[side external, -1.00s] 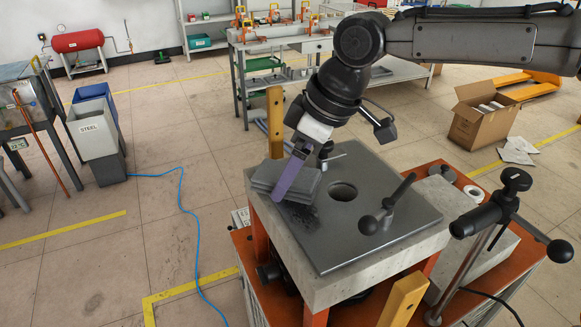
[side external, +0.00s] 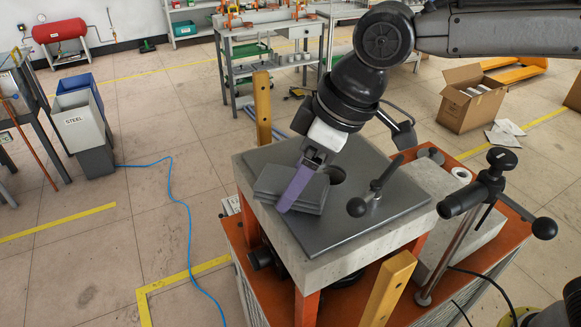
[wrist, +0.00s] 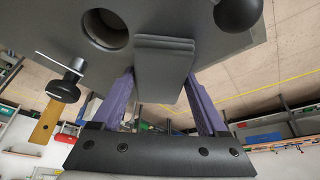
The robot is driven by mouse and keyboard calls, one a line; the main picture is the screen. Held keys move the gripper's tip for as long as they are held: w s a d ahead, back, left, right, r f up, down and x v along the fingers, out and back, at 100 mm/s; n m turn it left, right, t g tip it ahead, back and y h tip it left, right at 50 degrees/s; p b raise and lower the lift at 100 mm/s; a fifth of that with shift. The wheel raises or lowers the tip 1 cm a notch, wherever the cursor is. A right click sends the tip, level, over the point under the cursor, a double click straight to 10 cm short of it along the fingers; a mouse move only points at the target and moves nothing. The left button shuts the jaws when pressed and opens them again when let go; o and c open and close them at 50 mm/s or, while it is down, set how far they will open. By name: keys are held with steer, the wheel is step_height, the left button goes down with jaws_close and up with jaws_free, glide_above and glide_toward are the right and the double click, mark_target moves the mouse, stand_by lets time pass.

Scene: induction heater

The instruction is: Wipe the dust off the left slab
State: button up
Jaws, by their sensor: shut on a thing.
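The left slab (side external: 350,222) is a dark grey plate with a round hole, on a pale block in the side external view. It fills the top of the wrist view (wrist: 50,28). A grey layered pad, like a folded cloth (side external: 268,182), sits on its left part; it also shows in the wrist view (wrist: 165,62). My gripper (side external: 283,207) points down with purple fingers, shut on the pad. In the wrist view the fingers (wrist: 160,82) lie on both sides of it. No dust is visible on the bare plate; the surface under the pad is hidden.
A clamp post (side external: 470,225) and a pale block (side external: 447,205) are further right. Yellow posts stand behind (side external: 262,108) and in front (side external: 397,290).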

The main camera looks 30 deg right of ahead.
mark_target(307, 215)
steer(key=shift+s+f, duration=0.15)
steer(key=shift+s, duration=1.1)
steer(key=shift+s+f, duration=0.15)
steer(key=shift+s, duration=1.05)
steer(key=shift+w+r, duration=0.2)
steer(key=shift+w, duration=1.65)
steer(key=shift+w+r, duration=0.15)
steer(key=shift+w, duration=3.35)
steer(key=shift+r, duration=2.95)
steer(key=shift+r, duration=0.1)
